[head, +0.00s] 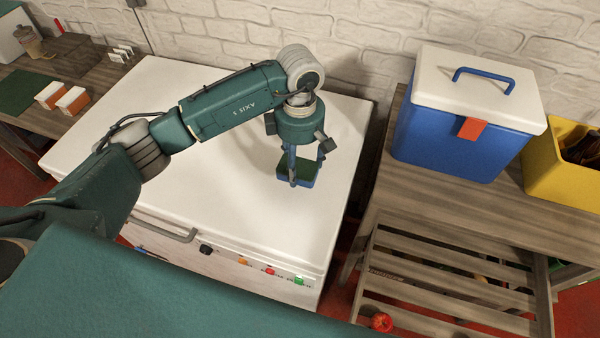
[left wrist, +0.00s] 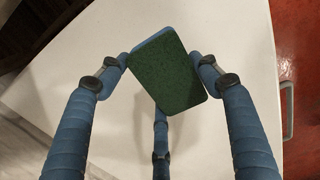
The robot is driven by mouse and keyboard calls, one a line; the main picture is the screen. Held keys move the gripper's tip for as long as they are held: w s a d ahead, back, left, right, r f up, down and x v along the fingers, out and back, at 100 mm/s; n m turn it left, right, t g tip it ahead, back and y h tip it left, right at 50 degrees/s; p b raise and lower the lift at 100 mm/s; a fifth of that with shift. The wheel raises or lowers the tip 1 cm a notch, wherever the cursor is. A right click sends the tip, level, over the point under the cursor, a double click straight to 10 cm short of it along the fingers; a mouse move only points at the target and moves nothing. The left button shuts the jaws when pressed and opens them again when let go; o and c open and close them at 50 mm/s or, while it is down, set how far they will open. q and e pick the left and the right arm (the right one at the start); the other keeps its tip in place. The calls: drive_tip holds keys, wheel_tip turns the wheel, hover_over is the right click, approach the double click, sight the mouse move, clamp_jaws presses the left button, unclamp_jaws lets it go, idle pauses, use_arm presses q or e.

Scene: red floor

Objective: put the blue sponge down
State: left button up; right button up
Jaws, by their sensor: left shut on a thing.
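The blue sponge (head: 309,181) has a dark green scouring face on top. It is between the fingers of my left gripper (head: 307,168), near the right end of a white chest freezer's lid (head: 230,170). In the left wrist view the sponge (left wrist: 168,72) sits tilted between the blue fingers of my left gripper (left wrist: 163,75), which is shut on it. I cannot tell whether the sponge's underside touches the lid. My right gripper is not in view.
A blue and white cooler (head: 455,130) and a yellow bin (head: 550,165) stand on a wooden slatted table (head: 400,195) at the right. A dark table (head: 90,85) holds small boxes (head: 70,100) at the left. Much of the white lid is clear.

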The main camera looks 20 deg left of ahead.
sight(300, 179)
use_arm(q)
wheel_tip(300, 179, down, 2)
drive_tip(key=shift+s+d+f, duration=0.1)
drive_tip(key=shift+s+f, duration=0.05)
drive_tip(key=shift+f, duration=0.05)
wheel_tip(300, 179, down, 3)
drive_tip(key=shift+f+p, duration=0.2)
drive_tip(key=shift+p, duration=0.5)
drive_tip(key=shift+f, duration=0.35)
drive_tip(key=shift+f, duration=0.2)
drive_tip(key=o, duration=1)
drive_tip(key=shift+r, duration=0.1)
